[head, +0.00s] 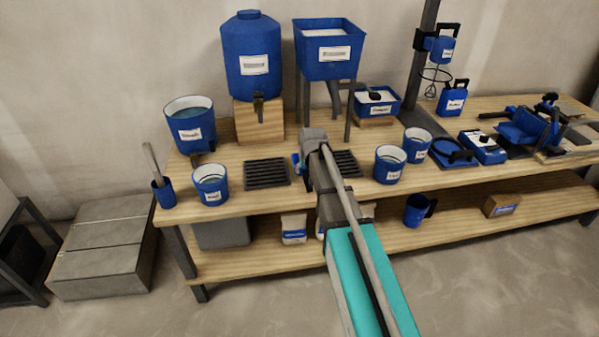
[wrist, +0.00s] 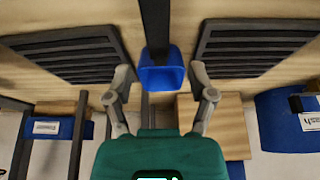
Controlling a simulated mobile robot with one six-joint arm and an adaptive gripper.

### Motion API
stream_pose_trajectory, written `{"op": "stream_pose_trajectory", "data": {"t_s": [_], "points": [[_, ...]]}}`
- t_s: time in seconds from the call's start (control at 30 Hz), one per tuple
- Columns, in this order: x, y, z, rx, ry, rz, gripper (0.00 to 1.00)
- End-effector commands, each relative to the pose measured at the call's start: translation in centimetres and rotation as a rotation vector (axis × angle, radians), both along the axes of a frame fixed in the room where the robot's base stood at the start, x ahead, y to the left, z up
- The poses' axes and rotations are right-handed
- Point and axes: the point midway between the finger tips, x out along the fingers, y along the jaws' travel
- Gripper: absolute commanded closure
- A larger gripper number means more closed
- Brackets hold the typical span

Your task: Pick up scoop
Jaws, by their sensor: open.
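A scoop-like tool with a square blue bowl (wrist: 161,72) and a dark handle (wrist: 156,25) shows in the wrist view, between two dark grates. My gripper (wrist: 161,76) is open, with one grey finger on each side of the blue bowl and narrow gaps to it. I cannot tell how high the fingers are above the bench. In the head view a small blue part (head: 296,162) shows just left of my arm's end, which hides the rest of the tool and my fingertips.
Slotted grates (head: 267,173) lie on the wooden bench (head: 235,165). A blue tank (head: 251,60) and a hopper (head: 328,50) on legs stand behind. Blue buckets (head: 210,184) and (head: 390,164) stand either side. A tub (head: 378,103) with pale contents is behind right.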

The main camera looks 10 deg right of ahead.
Motion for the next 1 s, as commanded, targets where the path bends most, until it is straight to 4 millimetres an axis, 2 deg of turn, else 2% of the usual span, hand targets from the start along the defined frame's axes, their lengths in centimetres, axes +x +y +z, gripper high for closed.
{"op": "stream_pose_trajectory", "data": {"t_s": [0.6, 1.0], "points": [[1.7, -0.1, -4.2, 0.0, 0.0, 0.001, 0.29], [2.0, 0.0, -4.7, 0.0, 0.0, 0.001, 0.29]]}}
